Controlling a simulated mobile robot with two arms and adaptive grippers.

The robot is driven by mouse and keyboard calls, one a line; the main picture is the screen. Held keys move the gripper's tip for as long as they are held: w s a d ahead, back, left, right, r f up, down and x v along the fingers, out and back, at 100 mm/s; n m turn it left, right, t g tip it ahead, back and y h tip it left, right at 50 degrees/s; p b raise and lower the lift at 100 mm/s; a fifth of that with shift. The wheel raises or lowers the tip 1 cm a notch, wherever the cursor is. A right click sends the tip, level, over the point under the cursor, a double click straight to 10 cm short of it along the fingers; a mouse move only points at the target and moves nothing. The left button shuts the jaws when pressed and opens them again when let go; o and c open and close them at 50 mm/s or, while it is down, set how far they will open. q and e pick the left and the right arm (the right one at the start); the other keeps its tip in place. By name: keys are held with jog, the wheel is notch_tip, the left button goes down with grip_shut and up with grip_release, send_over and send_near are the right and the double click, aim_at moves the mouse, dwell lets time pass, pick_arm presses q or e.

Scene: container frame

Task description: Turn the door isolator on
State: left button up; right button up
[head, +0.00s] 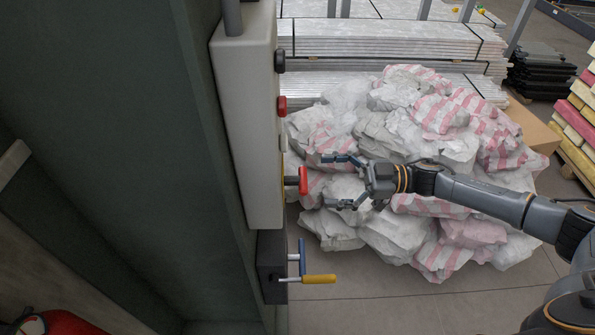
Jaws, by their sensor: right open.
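A light grey control box (246,125) is mounted on the dark green frame at centre left. On its right side sit a black knob (280,61), a red button (282,106) and, lower down, a red rotary handle (303,180) on a yellow base, which looks like the isolator. My right gripper (338,181) comes in from the right with its fingers spread open and empty. Its fingertips point left, a short way to the right of the red handle, apart from it. My left gripper is not in view.
Below the box a dark unit (272,262) carries a blue lever and a yellow handle (319,279). A pile of white and pink-striped sacks (400,228) lies behind my right gripper. Metal sheets (385,38) are stacked at the back. A red object (68,324) is at lower left.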

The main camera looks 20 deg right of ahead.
aim_at(303, 178)
jog(key=p+x, duration=0.1)
jog(key=x, duration=0.5)
jog(key=shift+p, duration=0.4)
jog(key=shift+w+a+f, duration=0.1)
jog(key=shift+w+a, duration=0.05)
jog(key=shift+a, duration=0.25)
jog(key=c, duration=1.2)
